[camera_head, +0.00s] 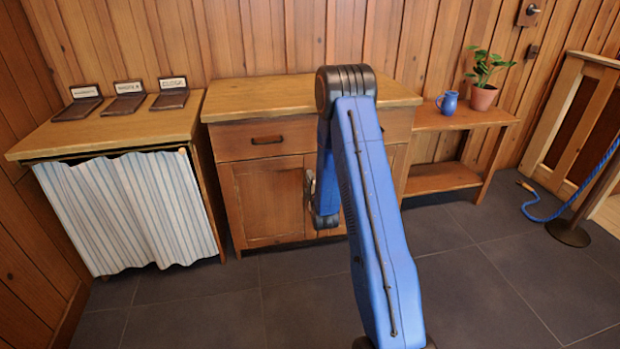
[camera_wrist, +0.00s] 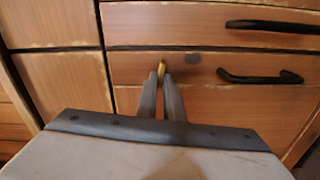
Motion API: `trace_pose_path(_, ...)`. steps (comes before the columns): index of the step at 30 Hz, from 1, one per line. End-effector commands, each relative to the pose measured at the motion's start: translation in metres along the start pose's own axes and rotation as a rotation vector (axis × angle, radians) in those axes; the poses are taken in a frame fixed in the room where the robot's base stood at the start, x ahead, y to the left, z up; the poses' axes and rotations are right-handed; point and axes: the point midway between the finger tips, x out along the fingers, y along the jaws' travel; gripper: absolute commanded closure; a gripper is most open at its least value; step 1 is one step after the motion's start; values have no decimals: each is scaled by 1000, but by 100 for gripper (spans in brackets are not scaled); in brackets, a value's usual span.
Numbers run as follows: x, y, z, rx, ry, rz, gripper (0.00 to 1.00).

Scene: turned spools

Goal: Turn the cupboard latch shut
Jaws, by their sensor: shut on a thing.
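The wooden cupboard (camera_head: 262,200) stands against the back wall in the head view, with a drawer above two doors, which look closed. In the wrist view, my gripper (camera_wrist: 163,75) has its two grey fingers close together on a small brass-coloured piece, the latch (camera_wrist: 162,66), at the cupboard front. Only its tip shows between the fingertips, so which way it is turned cannot be told. A dark round spot (camera_wrist: 195,58) lies just right of it. In the head view my blue arm hides the latch and much of the right door.
Two black handles (camera_wrist: 273,27) (camera_wrist: 260,77) stick out close to the right of my fingers. A curtained table (camera_head: 125,215) stands left of the cupboard; a low shelf (camera_head: 445,177) with a blue mug (camera_head: 449,102) and potted plant (camera_head: 482,95) stands right. The front floor is clear.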

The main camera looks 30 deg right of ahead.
Motion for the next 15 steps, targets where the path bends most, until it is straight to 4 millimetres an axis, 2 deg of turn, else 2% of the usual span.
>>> trace_pose_path(6,0,-2,0,-101,1,-2,100)
trace_pose_path(15,0,-3,0,-156,1,-2,100)
